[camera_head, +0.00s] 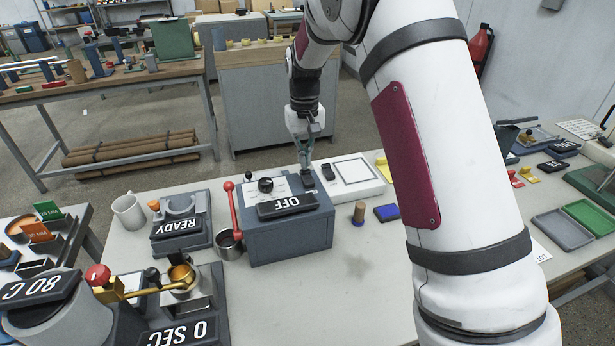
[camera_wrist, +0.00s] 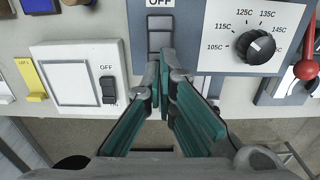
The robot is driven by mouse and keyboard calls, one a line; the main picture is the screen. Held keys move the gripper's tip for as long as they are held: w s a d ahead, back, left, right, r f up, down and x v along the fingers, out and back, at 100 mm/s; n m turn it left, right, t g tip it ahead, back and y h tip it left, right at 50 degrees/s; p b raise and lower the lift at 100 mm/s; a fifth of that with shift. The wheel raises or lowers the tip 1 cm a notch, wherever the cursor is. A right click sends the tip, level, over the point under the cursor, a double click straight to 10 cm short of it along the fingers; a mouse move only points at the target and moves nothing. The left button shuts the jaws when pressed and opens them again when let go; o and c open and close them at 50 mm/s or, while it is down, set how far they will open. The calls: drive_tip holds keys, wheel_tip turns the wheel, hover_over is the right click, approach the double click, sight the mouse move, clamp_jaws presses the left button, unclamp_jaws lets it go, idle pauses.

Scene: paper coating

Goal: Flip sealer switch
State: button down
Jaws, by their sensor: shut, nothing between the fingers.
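The sealer is a blue-grey box (camera_head: 290,236) with a sign reading OFF (camera_head: 287,205), a temperature dial (camera_head: 265,184) and a red lever (camera_head: 234,208). In the wrist view a dark rocker switch (camera_wrist: 160,34) sits on its top, below a white OFF label, left of the dial (camera_wrist: 256,47). My gripper (camera_head: 307,166) points down over the far right corner of the box, at the switch. In the wrist view its green fingers (camera_wrist: 166,62) are shut and empty, with the tips at the switch's lower edge. Whether they touch it I cannot tell.
A white panel (camera_head: 372,187) with its own dark switch (camera_wrist: 108,90), also labelled OFF, lies beside the box. A READY stand (camera_head: 180,226) and a mug (camera_head: 129,211) stand to the left.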

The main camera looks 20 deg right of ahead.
drive_tip(key=shift+f, duration=1.15)
idle(0.5)
drive_tip(key=shift+r, duration=3.55)
